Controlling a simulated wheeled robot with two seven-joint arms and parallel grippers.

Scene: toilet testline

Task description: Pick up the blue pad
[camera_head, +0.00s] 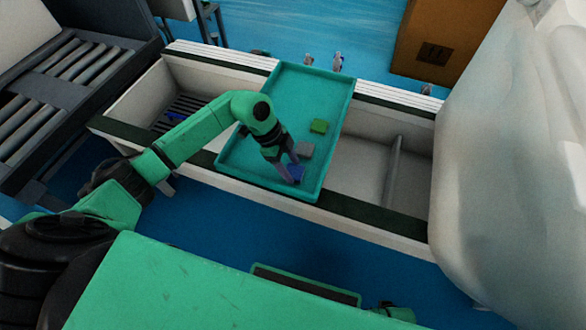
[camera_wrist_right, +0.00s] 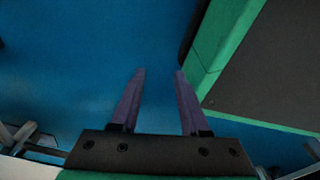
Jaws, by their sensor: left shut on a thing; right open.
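The blue pad (camera_head: 297,173) is in the near part of the teal tray (camera_head: 309,90). My left gripper (camera_head: 290,172) reaches down over the tray and is shut on the blue pad; the fingers partly cover it. Whether the pad touches the tray floor I cannot tell. A grey pad (camera_head: 304,149) and a green pad (camera_head: 319,126) lie in the tray beyond the blue one. My right gripper (camera_wrist_right: 157,100) is open and empty above the blue floor in the right wrist view.
The tray rests across a long white trough (camera_head: 375,125) with open compartments on both sides. A roller conveyor (camera_head: 50,95) stands at the left. A cardboard box (camera_head: 440,40) is at the back right. A large pale wrapped object (camera_head: 515,150) blocks the right side.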

